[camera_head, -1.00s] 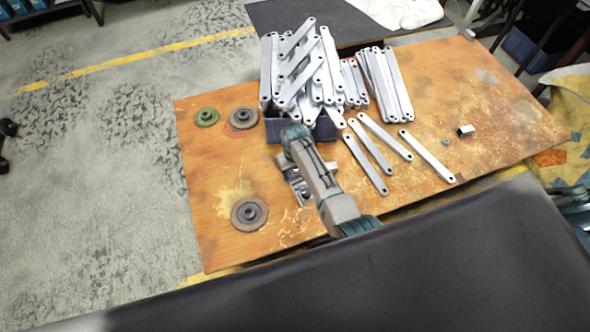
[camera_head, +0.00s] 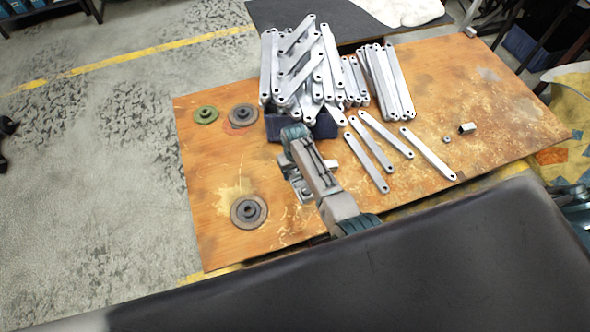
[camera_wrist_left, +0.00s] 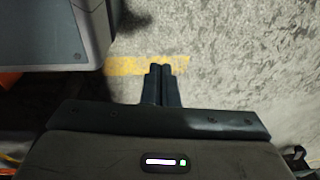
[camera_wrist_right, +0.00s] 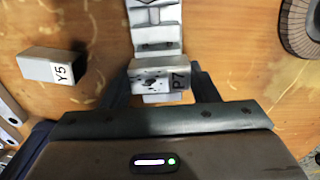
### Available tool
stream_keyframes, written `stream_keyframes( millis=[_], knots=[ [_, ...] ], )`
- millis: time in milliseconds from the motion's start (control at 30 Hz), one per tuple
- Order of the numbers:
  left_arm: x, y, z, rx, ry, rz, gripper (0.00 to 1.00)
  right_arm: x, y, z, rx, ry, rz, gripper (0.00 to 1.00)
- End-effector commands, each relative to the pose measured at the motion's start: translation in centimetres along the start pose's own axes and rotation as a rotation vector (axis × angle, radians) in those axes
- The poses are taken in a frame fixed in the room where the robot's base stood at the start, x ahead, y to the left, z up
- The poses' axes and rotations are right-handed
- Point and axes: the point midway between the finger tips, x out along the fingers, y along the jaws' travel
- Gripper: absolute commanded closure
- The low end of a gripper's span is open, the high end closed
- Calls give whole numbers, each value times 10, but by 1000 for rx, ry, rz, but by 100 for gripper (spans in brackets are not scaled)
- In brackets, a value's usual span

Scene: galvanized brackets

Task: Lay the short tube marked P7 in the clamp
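The short tube marked P7 (camera_wrist_right: 160,76) is a speckled grey block in the right wrist view, its label at the right end. My right gripper (camera_wrist_right: 161,82) has a finger against each end of it and appears shut on it. The pale metal clamp (camera_wrist_right: 155,34) lies directly beyond the tube, in line with it; I cannot tell whether the tube rests in it or is just above. In the head view the clamp (camera_head: 303,190) shows beside my right arm, which hides the tube. My left gripper (camera_wrist_left: 160,84) is shut and empty above the floor.
A tube marked Y5 (camera_wrist_right: 52,66) lies beside the clamp. A dark blue crate (camera_head: 325,127) heaped with flat bars stands behind, with several loose bars (camera_head: 428,154) to its right. Discs (camera_head: 249,212) lie on the left. Another small tube (camera_head: 467,128) lies far right.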

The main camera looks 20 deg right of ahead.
Motion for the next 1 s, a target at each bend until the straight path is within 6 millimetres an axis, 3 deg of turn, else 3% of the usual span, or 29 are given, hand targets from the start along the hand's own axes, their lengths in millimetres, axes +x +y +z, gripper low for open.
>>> stream_keyframes(
  millis=[33,133,467,567,1000],
  knots=[
    [0,0,0,0,0,0,100,0,0,0,0,0,0,38],
    [0,0,0,0,1,0,100,0,0,0,0,0,0,20],
    [-1,0,0,0,3,0,100,-3,0,0,0,1,0,20],
    [-1,0,0,-1,9,0,100,-14,0,0,0,2,0,20],
    [21,-1,29,-4,-7,0,100,-95,0,-1,0,3,0,20]
  ],
)
